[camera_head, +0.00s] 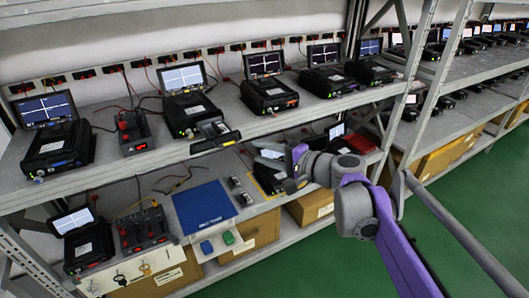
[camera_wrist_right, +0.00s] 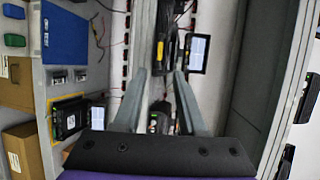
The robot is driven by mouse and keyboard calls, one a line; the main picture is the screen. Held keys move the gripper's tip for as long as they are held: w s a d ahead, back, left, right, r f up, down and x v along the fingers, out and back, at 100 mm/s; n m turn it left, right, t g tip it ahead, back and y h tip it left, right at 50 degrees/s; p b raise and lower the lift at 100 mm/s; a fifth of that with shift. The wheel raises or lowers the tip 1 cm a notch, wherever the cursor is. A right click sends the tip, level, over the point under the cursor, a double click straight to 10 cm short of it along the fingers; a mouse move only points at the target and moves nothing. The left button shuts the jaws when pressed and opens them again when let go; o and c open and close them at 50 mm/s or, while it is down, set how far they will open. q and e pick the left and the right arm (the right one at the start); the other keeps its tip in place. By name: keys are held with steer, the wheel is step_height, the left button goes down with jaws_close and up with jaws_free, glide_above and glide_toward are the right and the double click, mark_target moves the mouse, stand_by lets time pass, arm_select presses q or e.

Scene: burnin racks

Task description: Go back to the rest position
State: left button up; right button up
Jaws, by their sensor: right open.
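My right gripper (camera_head: 268,165) is in front of the rack, level with the gap between the upper and lower shelves. In the right wrist view its two grey fingers (camera_wrist_right: 163,85) are spread apart, with nothing held between them. The purple and grey right arm comes in from the lower right. My left gripper is not in view.
The upper shelf holds several black units with screens (camera_head: 182,77). A black and yellow device (camera_head: 215,138) lies at its front edge. The lower shelf holds a blue mat (camera_head: 204,206) and a red-black power supply (camera_head: 143,230). Green floor (camera_head: 440,225) is clear at right.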

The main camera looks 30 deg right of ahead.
steer(key=s+a+f+n+g, duration=0.5)
steer(key=s+a+f+n, duration=0.1)
steer(key=s+a+f, duration=0.4)
steer(key=s+d+f+n+g+h, duration=0.2)
steer(key=s+f+n+h, duration=0.4)
steer(key=s+f, duration=0.8)
steer(key=shift+d+n+g+h+p, duration=0.4)
steer(key=shift+n+g+p, duration=0.05)
steer(key=shift+n+g, duration=0.35)
